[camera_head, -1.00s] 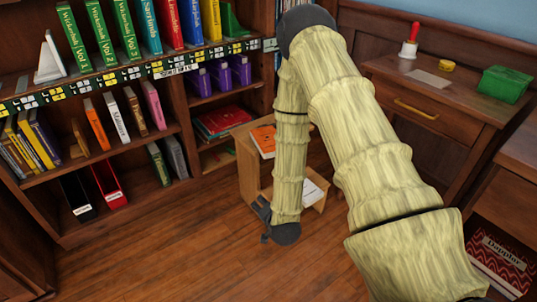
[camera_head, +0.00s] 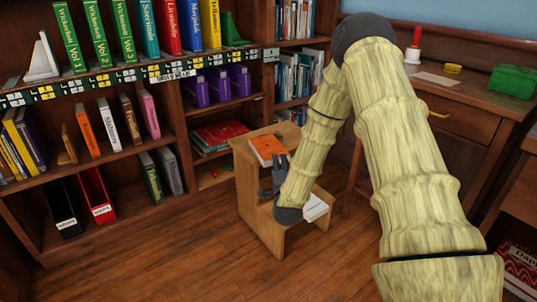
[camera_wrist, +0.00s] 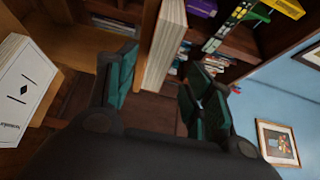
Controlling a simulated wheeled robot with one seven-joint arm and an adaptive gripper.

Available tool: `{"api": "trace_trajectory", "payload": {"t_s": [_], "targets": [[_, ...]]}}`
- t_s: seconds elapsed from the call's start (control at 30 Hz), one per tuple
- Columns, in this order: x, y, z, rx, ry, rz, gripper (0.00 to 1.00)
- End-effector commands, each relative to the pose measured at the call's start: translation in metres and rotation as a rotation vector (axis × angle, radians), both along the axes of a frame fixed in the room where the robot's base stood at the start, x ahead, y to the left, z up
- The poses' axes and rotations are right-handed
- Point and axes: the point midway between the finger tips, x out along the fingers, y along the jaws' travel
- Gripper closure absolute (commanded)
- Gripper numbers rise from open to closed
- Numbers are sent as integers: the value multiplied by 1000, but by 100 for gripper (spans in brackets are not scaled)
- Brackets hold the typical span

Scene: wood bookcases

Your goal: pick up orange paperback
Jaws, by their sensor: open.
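An orange paperback (camera_head: 268,150) lies flat on the top of a small wooden step stool (camera_head: 243,165), reaching towards its front edge. In the wrist view, a cream page block with a thin orange-brown cover edge, apparently the paperback (camera_wrist: 163,50), shows ahead between the fingers. My gripper (camera_head: 274,176) is at the front of the stool, just below and in front of the paperback. In the wrist view, my gripper (camera_wrist: 160,88) is open, with one dark green finger on each side of the page block. No contact is visible. My wrist covers part of the stool.
A white book (camera_head: 315,207) lies on the stool's lower step; it also shows in the wrist view (camera_wrist: 22,92). A bookcase (camera_head: 150,190) stands behind and left, with another orange book (camera_head: 87,132) upright. A desk (camera_head: 470,105) stands right. Floor in front is clear.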

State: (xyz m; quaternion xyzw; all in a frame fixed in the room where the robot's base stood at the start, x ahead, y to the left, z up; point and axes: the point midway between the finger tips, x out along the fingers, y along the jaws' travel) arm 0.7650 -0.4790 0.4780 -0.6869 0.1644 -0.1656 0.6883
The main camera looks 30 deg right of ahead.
Motion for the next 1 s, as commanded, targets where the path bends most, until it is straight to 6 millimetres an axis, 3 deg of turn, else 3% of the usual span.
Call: {"api": "trace_trajectory", "payload": {"t_s": [0.73, 1.0], "targets": [[60, -30, -6, -3, 1, 1, 48], [65, -33, -3, -1, 2, 0, 48]]}}
